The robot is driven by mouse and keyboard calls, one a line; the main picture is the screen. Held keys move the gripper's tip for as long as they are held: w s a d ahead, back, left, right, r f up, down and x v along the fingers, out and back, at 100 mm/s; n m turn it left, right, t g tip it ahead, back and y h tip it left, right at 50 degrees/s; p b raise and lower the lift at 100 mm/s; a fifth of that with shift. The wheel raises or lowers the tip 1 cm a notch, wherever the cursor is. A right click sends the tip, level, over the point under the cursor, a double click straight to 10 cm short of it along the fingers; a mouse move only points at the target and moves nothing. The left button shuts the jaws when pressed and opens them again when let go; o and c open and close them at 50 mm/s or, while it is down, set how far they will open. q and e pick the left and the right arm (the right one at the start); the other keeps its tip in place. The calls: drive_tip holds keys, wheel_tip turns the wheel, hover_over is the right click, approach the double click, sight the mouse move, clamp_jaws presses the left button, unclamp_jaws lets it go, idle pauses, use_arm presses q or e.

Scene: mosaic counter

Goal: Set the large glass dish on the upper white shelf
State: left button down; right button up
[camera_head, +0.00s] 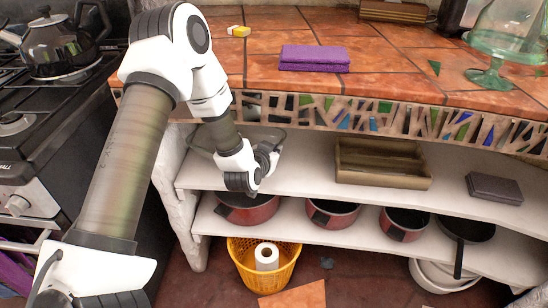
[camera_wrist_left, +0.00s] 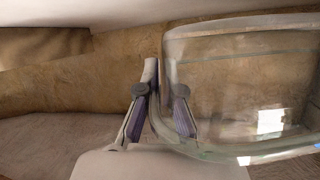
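The large glass dish (camera_head: 203,139) is clear and sits upright at the left end of the upper white shelf (camera_head: 308,172), under the counter. My left arm and gripper cover part of it. My left gripper (camera_head: 258,180) is at the dish's near side, above the shelf's front edge. In the left wrist view, the dish (camera_wrist_left: 245,85) fills the right half. The fingers (camera_wrist_left: 160,112) stand apart, near the dish's left end, one outside the glass and one seen through it. I cannot tell whether they touch it. My right gripper is not in view.
A wooden tray (camera_head: 383,180) and a dark box (camera_head: 494,188) stand further right on the upper shelf, with free room between. Red pots (camera_head: 333,213) stand on the lower shelf. The tiled counter (camera_head: 390,75) overhangs. A yellow basket (camera_head: 240,262) stands on the floor.

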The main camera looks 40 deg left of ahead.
use_arm(q)
drive_tip(key=shift+w+a+f, duration=0.1)
drive_tip(key=shift+w+a, duration=0.3)
drive_tip(key=shift+a, duration=0.05)
drive_tip(key=shift+w+a+f, duration=0.1)
drive_tip(key=shift+f, duration=0.25)
wheel_tip(320, 180, down, 3)
drive_tip(key=shift+r+b, duration=0.1)
drive_tip(key=shift+b, duration=0.7)
drive_tip(key=shift+r, duration=0.1)
drive_tip(key=c, duration=1.3)
unclamp_jaws()
